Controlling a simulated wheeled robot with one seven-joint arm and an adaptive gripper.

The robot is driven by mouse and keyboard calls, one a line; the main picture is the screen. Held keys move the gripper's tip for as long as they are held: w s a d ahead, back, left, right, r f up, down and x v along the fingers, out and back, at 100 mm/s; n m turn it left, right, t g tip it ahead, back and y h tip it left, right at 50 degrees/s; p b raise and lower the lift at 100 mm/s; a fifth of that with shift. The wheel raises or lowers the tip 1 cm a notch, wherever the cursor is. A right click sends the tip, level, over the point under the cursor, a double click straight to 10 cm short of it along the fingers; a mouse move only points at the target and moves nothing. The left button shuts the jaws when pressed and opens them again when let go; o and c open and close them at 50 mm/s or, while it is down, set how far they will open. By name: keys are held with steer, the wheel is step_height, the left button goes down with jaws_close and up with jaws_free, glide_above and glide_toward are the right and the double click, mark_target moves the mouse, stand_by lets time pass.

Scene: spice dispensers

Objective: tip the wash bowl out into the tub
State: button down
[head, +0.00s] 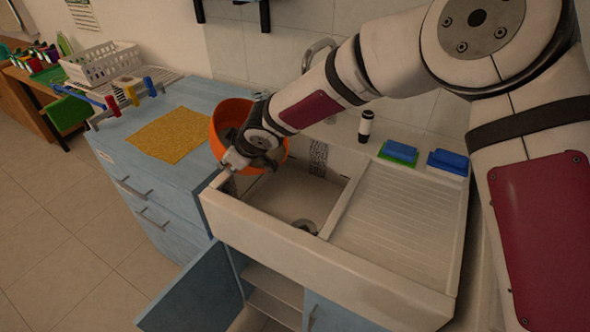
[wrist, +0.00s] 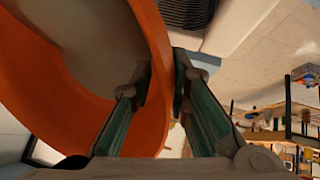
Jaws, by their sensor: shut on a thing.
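The orange wash bowl (head: 232,112) is held on its side, its open face turned toward the head camera, at the left end of the white sink. My gripper (head: 236,160) is shut on its rim. In the wrist view the bowl (wrist: 152,30) fills the left, with its rim between my two fingers (wrist: 162,78). A grey-brown area shows inside the orange rim; I cannot tell whether it is contents. The white tub (head: 290,243) of the sink lies below and right of the bowl, with a dark drain in its floor.
A ribbed drainboard (head: 390,215) fills the sink's right side. A dark bottle (head: 366,127), a blue-and-green sponge (head: 398,153) and a blue block (head: 447,162) stand along the back ledge. A yellow cloth (head: 168,134) lies on the blue counter at left. A cabinet door (head: 195,295) hangs open below.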

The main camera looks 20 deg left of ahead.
steer(key=shift+w+d+r+y, duration=0.1)
steer(key=shift+d+r+y, duration=0.1)
steer(key=shift+y, duration=0.1)
steer(key=shift+w+d+y+b, duration=0.15)
steer(key=shift+d+y+b, duration=0.2)
steer(key=shift+b, duration=0.65)
steer(key=shift+d+r+m+y+b, duration=0.4)
steer(key=shift+r+y+b, duration=0.65)
steer(key=shift+b, duration=1.25)
steer(key=shift+w+d+r+y+b, duration=0.1)
steer(key=shift+d+r+y+b, duration=0.5)
steer(key=shift+b, duration=0.4)
steer(key=shift+d+r+y+b, duration=0.25)
steer(key=shift+d+y+b, duration=0.25)
steer(key=shift+y+b, duration=0.4)
steer(key=shift+w+d+r+m+y+b, duration=0.15)
steer(key=shift+d+r+y+b, duration=0.1)
steer(key=shift+d+b, duration=0.2)
steer(key=shift+d+r+m+y+b, duration=0.1)
steer(key=shift+d+r+y+b, duration=0.05)
steer(key=shift+d+y+b, duration=0.3)
steer(key=shift+w+d+r+m+y+b, duration=0.1)
steer(key=shift+d+r+m+b, duration=0.15)
steer(key=shift+d, duration=0.3)
stand_by(0.5)
